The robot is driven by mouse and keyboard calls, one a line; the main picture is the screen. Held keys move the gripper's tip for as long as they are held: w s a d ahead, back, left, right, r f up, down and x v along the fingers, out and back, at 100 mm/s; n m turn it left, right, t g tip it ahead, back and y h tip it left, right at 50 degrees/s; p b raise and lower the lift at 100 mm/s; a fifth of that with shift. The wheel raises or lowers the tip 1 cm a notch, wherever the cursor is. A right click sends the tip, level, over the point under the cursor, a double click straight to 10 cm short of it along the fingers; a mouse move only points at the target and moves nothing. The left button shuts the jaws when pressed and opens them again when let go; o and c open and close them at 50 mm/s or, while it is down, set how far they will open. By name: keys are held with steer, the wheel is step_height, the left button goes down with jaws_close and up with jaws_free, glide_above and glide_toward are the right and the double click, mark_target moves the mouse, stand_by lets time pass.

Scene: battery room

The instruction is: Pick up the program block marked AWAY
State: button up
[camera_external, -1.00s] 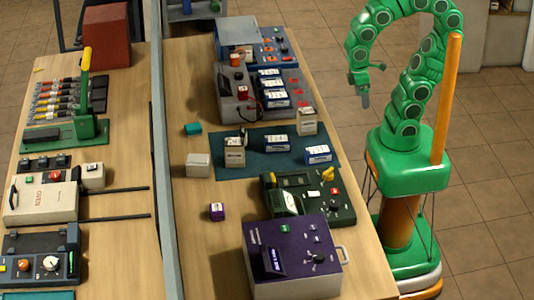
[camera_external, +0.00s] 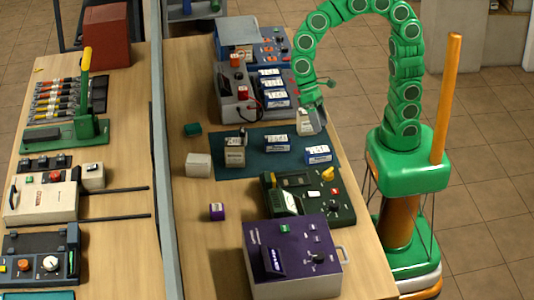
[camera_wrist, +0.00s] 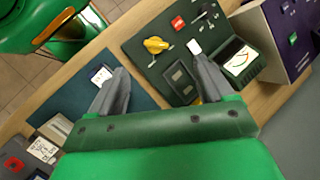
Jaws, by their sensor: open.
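Several small program blocks stand on a dark teal mat (camera_external: 258,168). They include a cream block (camera_external: 235,158), a white-and-blue block (camera_external: 276,143) and another white-and-blue block (camera_external: 318,153). A pale block (camera_external: 305,127) stands at the mat's far right corner. Their labels are too small to read, so I cannot tell which is marked AWAY. My gripper (camera_external: 315,114) overlaps the pale block in the external view. In the wrist view my gripper (camera_wrist: 160,66) is open and empty, and a white-and-blue block (camera_wrist: 100,75) shows beside the left finger.
A dark green device (camera_external: 310,197) with a yellow knob and a purple box (camera_external: 292,258) stand nearer the camera. A grey device (camera_external: 262,95) bearing several blocks stands beyond the mat.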

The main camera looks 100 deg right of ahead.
steer(key=w+a+f+m+y, duration=0.2)
steer(key=w+a+m, duration=0.15)
steer(key=w, duration=0.55)
steer(key=w+a+f+m+y, duration=0.2)
steer(key=w+a+f, duration=0.15)
steer(key=w, duration=0.55)
steer(key=m+t+y, duration=0.3)
steer(key=m+y, duration=0.1)
steer(key=m, duration=0.4)
glide_toward(216, 204)
steer(key=x, duration=0.2)
steer(key=s+x, duration=0.1)
steer(key=x, duration=0.1)
steer(key=shift+a+r, duration=0.15)
steer(key=shift+a, duration=0.25)
steer(key=shift+w+f+x, duration=0.1)
steer(key=shift+w+x, duration=0.05)
steer(key=shift+x, duration=1.15)
steer(key=shift+w+f+x, duration=0.1)
steer(key=shift+w+x, duration=0.05)
steer(key=shift+x, duration=1.15)
steer(key=shift+w+f+x, duration=0.1)
steer(key=shift+w+x, duration=0.05)
steer(key=shift+x, duration=1.15)
steer(key=shift+d, duration=0.2)
steer(key=c, duration=1.1)
steer(key=shift+r, duration=0.1)
